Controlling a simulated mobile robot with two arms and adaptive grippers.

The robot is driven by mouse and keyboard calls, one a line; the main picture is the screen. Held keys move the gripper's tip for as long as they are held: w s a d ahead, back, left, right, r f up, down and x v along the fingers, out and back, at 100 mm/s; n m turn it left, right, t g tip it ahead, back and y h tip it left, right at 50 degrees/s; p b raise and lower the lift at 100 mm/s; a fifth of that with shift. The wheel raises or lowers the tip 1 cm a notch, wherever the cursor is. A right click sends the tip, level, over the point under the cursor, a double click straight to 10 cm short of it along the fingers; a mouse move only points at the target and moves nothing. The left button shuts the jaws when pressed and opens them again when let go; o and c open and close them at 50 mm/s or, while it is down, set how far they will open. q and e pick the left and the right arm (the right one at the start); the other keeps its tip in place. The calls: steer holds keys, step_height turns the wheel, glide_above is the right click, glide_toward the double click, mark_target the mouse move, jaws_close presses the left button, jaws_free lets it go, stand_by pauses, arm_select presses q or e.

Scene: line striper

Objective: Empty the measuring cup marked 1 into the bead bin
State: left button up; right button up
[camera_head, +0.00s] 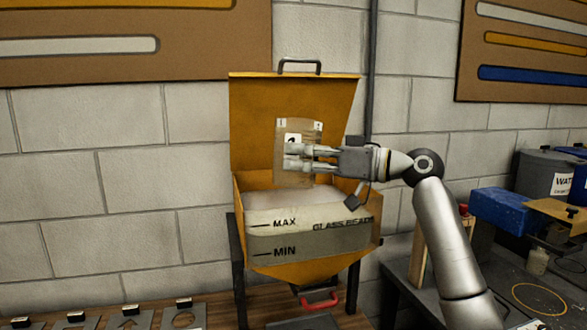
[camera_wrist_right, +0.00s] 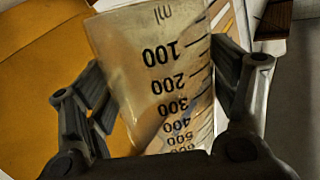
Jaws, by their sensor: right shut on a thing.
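The bead bin (camera_head: 262,262) is a yellow-orange hopper with its lid raised against the wall. Its front window has MAX and MIN lines and the words GLASS BEADS. My right gripper (camera_head: 300,157) is above the bin's open top, shut on a clear, brownish-looking measuring cup (camera_head: 292,178). The cup carries a white label whose mark is too small to read surely. In the right wrist view the cup (camera_wrist_right: 150,75) shows ml marks from 100 up, between my fingers (camera_wrist_right: 160,100). I cannot tell whether anything is in it or pouring. My left gripper is out of view.
A blue box (camera_head: 500,208) and a grey bin marked WAT... (camera_head: 548,172) stand on the right bench. Several small plates (camera_head: 130,318) lie at the lower left. A dark pipe (camera_head: 371,60) runs up the block wall behind the bin.

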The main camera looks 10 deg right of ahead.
steer(key=shift+s+r+n+b, duration=0.2)
steer(key=shift+s+n+b, duration=0.15)
steer(key=shift+s, duration=0.2)
steer(key=shift+s+d+r+n+b, duration=0.1)
steer(key=shift+s+r+n+b, duration=0.1)
steer(key=shift+s+n, duration=0.15)
steer(key=shift+s+r+n+b, duration=0.2)
steer(key=shift+s, duration=0.25)
steer(key=shift+s+r+n, duration=0.4)
steer(key=shift+s+n, duration=0.1)
steer(key=shift+s, duration=0.15)
